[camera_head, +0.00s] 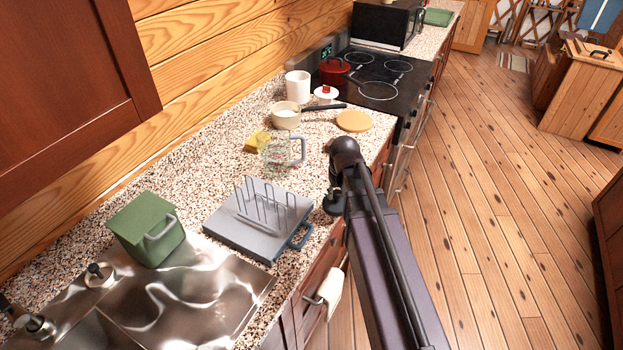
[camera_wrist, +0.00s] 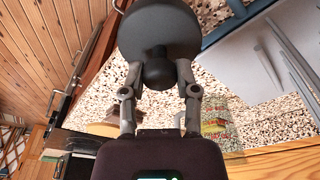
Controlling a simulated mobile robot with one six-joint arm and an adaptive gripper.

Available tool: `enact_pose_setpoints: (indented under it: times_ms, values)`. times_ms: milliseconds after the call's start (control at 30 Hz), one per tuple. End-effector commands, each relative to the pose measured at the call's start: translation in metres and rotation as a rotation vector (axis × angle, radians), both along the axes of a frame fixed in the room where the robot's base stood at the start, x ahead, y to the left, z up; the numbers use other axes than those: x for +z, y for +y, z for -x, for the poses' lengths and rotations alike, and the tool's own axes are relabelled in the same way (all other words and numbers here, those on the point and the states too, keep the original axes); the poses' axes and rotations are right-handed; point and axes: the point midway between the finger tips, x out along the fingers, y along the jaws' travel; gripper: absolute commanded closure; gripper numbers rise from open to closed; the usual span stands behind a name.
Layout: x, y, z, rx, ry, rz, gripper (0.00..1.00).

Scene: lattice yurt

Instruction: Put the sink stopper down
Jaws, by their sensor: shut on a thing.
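The sink stopper (camera_wrist: 158,28) is a dark round disc with a knob, close up in the wrist view. My gripper (camera_wrist: 158,78) is shut on its knob, and the disc lies beyond the fingertips. In the head view my gripper (camera_head: 334,190) is over the front edge of the speckled counter (camera_head: 319,172), right of the grey rack. The dark stopper shows small there, partly merged with my gripper. I cannot tell whether it touches the counter. The metal sink (camera_head: 190,300) is at the lower left.
A grey rack (camera_head: 228,228) with wire prongs stands left of my gripper. Behind are a glass measuring cup (camera_head: 277,155), yellow sponge (camera_head: 257,141), cream pan (camera_head: 285,117) and tan disc (camera_head: 354,121). A green box (camera_head: 147,230) stands by the sink. Some bare counter lies between rack and cup.

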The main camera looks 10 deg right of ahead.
Motion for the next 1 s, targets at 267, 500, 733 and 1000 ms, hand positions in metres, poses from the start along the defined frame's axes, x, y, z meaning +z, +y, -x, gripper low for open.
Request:
enact_pose_setpoints:
  times_ms: [267,500,733,1000]
  values:
    - [0.0,0.0,0.001,0.007,-0.001,0.0,1.0]
    - [-0.001,-0.001,-0.007,0.005,-0.001,0.0,1.0]
    - [-0.005,-0.005,-0.041,0.005,-0.001,0.0,1.0]
    - [-0.009,-0.011,-0.092,0.004,-0.001,-0.001,1.0]
